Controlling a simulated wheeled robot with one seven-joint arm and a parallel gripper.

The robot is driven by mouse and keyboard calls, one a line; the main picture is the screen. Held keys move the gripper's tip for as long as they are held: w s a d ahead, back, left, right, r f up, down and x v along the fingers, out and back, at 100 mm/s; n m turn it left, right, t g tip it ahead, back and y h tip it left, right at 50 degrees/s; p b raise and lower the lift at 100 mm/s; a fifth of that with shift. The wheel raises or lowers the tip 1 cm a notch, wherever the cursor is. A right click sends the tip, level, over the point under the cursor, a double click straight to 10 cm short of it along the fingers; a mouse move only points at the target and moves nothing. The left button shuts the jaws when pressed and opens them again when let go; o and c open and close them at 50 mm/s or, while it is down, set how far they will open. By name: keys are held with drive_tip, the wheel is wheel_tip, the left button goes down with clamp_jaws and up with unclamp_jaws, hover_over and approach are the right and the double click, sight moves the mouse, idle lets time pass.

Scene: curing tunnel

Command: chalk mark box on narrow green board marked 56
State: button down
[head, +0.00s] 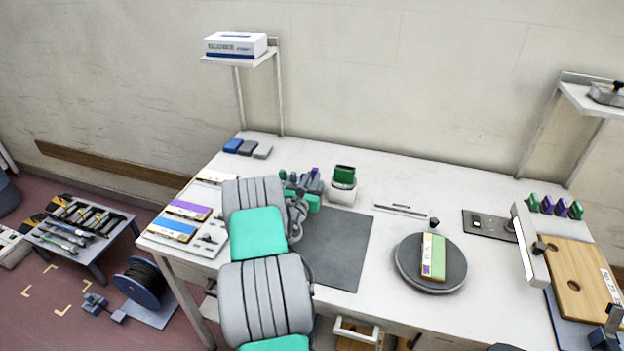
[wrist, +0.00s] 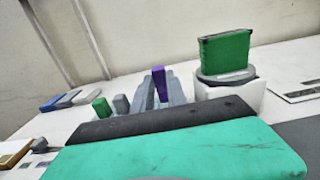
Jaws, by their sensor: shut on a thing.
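The narrow board with a green face (head: 438,257) lies on a dark round turntable (head: 404,272) right of the table's middle. It has a pale strip with a small purple patch along its left side; I cannot read a number on it. My gripper (head: 308,186) is at the back left of the table, well left of the board. In the wrist view my gripper (wrist: 160,92) shows its grey fingers shut on a small purple block (wrist: 158,77), which stands up between them. The purple block's top also shows in the head view (head: 315,171). Its lower part is hidden.
A green block on a white stand (head: 343,195) is just right of my gripper. A green block (wrist: 102,107) and grey block (wrist: 121,104) stand left of it. Purple (head: 189,209) and blue (head: 172,229) boards lie left. A dark mat (head: 340,262) lies clear.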

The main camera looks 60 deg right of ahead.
drive_tip(key=shift+f+b, duration=0.5)
drive_tip(key=shift+f, duration=0.25)
drive_tip(key=shift+f, duration=0.15)
drive_tip(key=c, duration=1.3)
unclamp_jaws()
drive_tip(key=shift+o, duration=0.2)
wheel_tip(320, 180, up, 7)
drive_tip(key=p, duration=0.5)
drive_tip(key=shift+p, duration=0.3)
